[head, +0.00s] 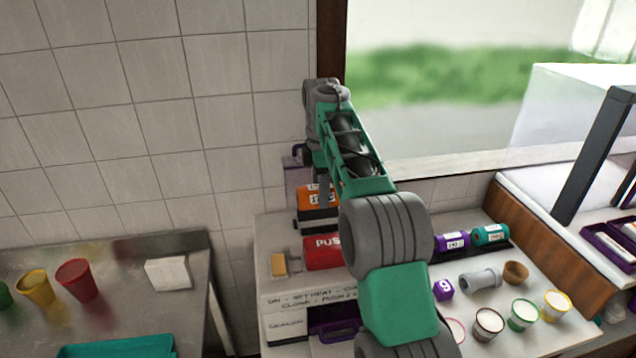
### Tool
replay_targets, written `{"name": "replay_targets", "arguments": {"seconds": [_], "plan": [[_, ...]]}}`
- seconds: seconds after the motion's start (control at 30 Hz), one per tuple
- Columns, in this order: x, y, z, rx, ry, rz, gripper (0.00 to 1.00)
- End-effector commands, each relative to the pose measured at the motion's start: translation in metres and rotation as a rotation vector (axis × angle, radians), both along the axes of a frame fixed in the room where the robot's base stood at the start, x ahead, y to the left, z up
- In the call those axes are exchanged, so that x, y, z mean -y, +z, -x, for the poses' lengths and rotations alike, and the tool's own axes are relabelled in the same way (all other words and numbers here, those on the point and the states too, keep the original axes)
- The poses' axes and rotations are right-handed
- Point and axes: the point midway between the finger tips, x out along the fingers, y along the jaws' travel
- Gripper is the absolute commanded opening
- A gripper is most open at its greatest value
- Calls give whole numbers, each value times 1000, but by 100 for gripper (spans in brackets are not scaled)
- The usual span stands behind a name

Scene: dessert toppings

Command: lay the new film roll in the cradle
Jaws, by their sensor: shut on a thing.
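My arm reaches up and over the counter, and its wrist bends down at the far end. My gripper (324,188) is mostly hidden behind my forearm. A grey part of it comes down over an orange roll with a white printed label (313,190); it appears shut on this roll. The roll is just above the dark and orange top of the sealing machine (324,250), which has a red front reading "PUS…". I cannot make out the cradle or tell whether the roll touches it. A purple roll (452,241) and a teal roll (490,235) lie in a dark tray.
A tiled wall and window frame stand close behind. Coloured cups (77,281) stand on a left table.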

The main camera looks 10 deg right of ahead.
Motion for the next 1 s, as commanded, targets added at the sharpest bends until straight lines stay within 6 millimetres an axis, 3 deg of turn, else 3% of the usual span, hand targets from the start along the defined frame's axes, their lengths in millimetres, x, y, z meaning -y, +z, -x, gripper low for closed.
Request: {"name": "replay_targets", "arguments": {"seconds": [0.23, 0.7, 1.0], "plan": [[1, -8, 0, 1, -1, 2, 1], [0, -53, 0, 1, 0, 0, 1], [0, -56, 0, 1, -1, 0, 1]]}}
